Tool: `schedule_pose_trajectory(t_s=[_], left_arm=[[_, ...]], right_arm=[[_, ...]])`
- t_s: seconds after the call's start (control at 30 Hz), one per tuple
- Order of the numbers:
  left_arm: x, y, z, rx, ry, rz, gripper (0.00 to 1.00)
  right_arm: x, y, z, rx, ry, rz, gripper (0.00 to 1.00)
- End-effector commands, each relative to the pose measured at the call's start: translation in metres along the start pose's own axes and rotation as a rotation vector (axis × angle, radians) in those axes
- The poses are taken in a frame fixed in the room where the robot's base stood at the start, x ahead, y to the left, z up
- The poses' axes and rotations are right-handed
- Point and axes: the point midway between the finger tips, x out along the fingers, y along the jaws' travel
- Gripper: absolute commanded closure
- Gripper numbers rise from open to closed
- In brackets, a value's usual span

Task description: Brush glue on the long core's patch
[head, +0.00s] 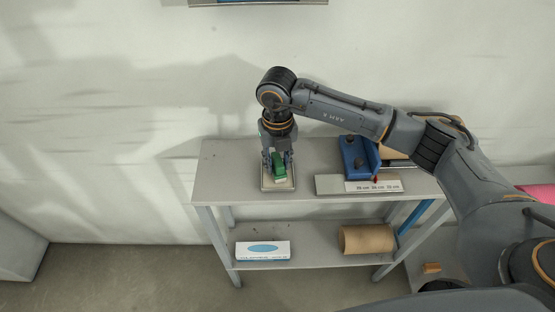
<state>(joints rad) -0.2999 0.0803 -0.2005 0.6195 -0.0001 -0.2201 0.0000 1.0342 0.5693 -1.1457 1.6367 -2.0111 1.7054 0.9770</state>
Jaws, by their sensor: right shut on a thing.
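My right gripper (277,157) points down over the left part of the upper shelf. It is shut on a small green thing, which looks like the glue brush (279,169). The green brush is just above or on a pale shallow tray (279,188); I cannot tell whether they touch. A brown cylinder, like a core (366,239), lies on the lower shelf at the right. I cannot make out a patch or any glue on it. My left gripper is not in view.
The grey upper shelf (226,176) has free room left of the tray. A blue fixture (354,157) and a white label strip (373,187) with lengths sit to the right. A white and blue box (263,250) stands on the lower shelf. My right arm spans above the shelf.

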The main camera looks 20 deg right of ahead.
Motion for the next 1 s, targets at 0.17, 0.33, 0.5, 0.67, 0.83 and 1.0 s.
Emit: schedule_pose_trajectory(t_s=[0.17, 0.33, 0.5, 0.67, 0.83, 1.0], left_arm=[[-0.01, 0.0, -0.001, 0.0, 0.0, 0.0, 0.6], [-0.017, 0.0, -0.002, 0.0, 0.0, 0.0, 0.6], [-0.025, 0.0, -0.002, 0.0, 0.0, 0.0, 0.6], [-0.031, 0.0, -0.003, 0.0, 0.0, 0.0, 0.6], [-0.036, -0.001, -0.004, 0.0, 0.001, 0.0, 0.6], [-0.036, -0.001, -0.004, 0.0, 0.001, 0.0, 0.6]], right_arm=[[-0.017, 0.0, 0.001, 0.0, -0.003, 0.002, 0.94], [-0.031, 0.0, 0.001, 0.0, -0.003, 0.002, 0.94], [-0.045, 0.0, 0.001, 0.0, -0.004, 0.001, 0.94], [-0.058, 0.0, 0.001, 0.0, -0.005, 0.002, 0.94], [-0.068, 0.0, 0.001, 0.0, -0.003, 0.002, 0.94], [-0.068, 0.0, 0.001, 0.0, -0.003, 0.002, 0.94]])
